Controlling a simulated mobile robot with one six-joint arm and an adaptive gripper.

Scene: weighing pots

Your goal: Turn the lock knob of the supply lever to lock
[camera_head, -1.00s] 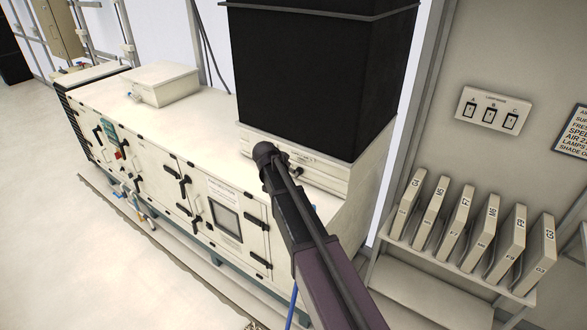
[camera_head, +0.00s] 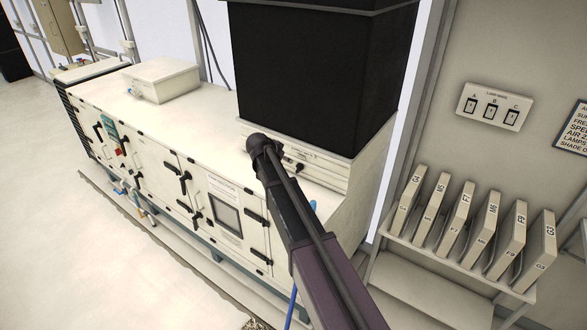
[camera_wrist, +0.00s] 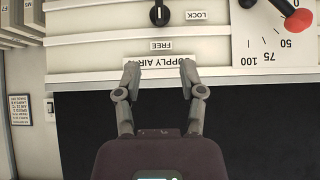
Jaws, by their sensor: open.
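The lock knob (camera_wrist: 159,14) is black with a pale mark and shows at the top edge of the wrist view, partly cut off. Its bar lies in line with the FREE label (camera_wrist: 162,46), not toward the LOCK label (camera_wrist: 196,16). The supply lever (camera_wrist: 295,18), with a red grip, is at the upper right beside a printed scale (camera_wrist: 270,45). My gripper (camera_wrist: 159,72) is open and empty. Its fingertips lie over the SUPPLY AIR label, apart from the knob. In the head view my gripper (camera_head: 262,143) covers part of the panel under the black housing.
The large black housing (camera_head: 310,80) stands on the cream cabinet (camera_head: 190,125), close behind my gripper. A white box (camera_head: 160,80) sits farther left on the cabinet top. Labelled filter panels (camera_head: 470,225) stand on a shelf at the right, below a switch plate (camera_head: 493,107).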

